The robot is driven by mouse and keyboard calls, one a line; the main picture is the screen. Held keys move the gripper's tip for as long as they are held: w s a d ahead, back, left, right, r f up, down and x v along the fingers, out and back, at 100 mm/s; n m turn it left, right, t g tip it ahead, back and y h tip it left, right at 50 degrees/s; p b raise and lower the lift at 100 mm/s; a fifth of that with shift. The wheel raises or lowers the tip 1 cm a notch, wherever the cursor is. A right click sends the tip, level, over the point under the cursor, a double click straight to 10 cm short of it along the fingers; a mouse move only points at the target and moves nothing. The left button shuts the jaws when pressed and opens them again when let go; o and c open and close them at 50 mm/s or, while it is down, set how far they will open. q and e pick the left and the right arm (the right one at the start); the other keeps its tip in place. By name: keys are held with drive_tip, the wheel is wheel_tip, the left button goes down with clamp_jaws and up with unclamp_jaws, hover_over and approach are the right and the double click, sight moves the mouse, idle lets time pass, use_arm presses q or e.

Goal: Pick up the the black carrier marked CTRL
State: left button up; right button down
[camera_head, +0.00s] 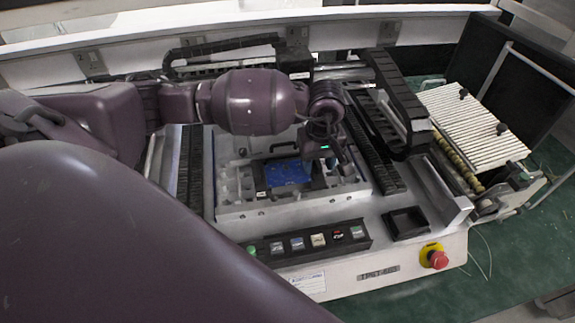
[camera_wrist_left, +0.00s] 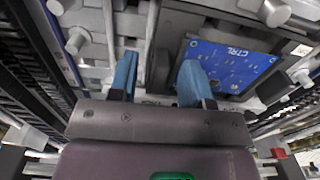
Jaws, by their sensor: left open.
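The black carrier (camera_head: 260,176) lies in the middle of the grey machine bed, with a blue board (camera_head: 288,171) on it. In the left wrist view the carrier (camera_wrist_left: 172,38) is at the upper right, and its blue board (camera_wrist_left: 235,66) shows the letters CTRL. My left gripper (camera_wrist_left: 158,74) is open, with two blue fingers apart and nothing held between them. The right finger overlaps the carrier's near-left edge in that view; I cannot tell whether it touches. In the head view the left hand (camera_head: 322,152) is over the carrier's right side and its fingertips are hidden. My right gripper is not in view.
Metal rails and pegs (camera_head: 345,187) surround the carrier closely. A button panel (camera_head: 310,242) stands in front, with a small black tray (camera_head: 407,223) and a red emergency stop (camera_head: 438,259) to the right. A black cable chain (camera_head: 397,95) rises behind right.

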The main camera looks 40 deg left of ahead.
use_arm(q)
drive_tip(key=c, duration=0.8)
